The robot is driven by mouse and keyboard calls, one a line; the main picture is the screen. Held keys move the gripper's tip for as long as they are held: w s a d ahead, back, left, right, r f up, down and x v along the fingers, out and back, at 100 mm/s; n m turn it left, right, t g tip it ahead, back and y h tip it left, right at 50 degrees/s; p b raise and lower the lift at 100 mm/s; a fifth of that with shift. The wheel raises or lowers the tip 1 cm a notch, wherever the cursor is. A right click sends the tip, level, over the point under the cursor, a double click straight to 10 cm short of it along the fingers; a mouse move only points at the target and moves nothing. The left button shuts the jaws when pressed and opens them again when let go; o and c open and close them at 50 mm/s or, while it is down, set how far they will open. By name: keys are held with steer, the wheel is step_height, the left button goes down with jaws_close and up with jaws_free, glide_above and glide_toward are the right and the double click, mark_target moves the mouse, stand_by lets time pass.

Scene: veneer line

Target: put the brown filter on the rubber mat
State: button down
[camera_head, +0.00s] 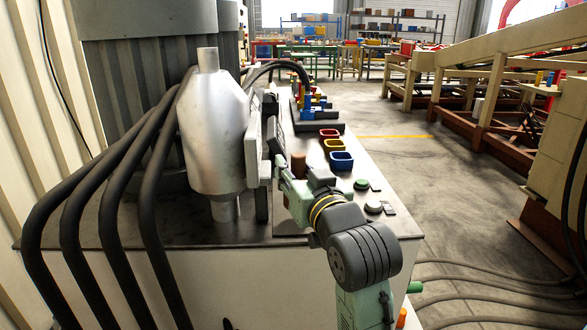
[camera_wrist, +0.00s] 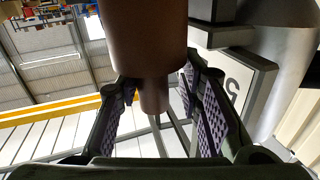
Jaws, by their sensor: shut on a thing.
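The brown filter (camera_wrist: 146,40) is a matte brown cylinder with a narrower neck. In the wrist view the neck lies between the two ridged finger pads of my gripper (camera_wrist: 156,92), and the wide body extends past the fingertips. In the head view the filter (camera_head: 298,163) shows as a small brown piece beside my gripper (camera_head: 283,168), above the metal bench top. My gripper is shut on it. I cannot pick out the rubber mat with certainty.
A large silver canister (camera_head: 213,130) with thick black hoses stands left of my arm. A green button (camera_head: 361,184) sits right. Bare bench (camera_head: 372,165) lies around the bins.

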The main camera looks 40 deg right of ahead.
steer(key=x, duration=0.4)
steer(key=shift+d+f+p, duration=0.1)
steer(key=shift+d+p, duration=0.2)
steer(key=shift+d, duration=0.15)
steer(key=shift+w+d+f, duration=0.1)
steer(key=shift+f, duration=0.05)
steer(key=shift+f+p, duration=0.35)
steer(key=shift+f, duration=1.3)
steer(key=shift+f, duration=0.2)
steer(key=c, duration=1.4)
jaws_free()
steer(key=shift+r, duration=0.1)
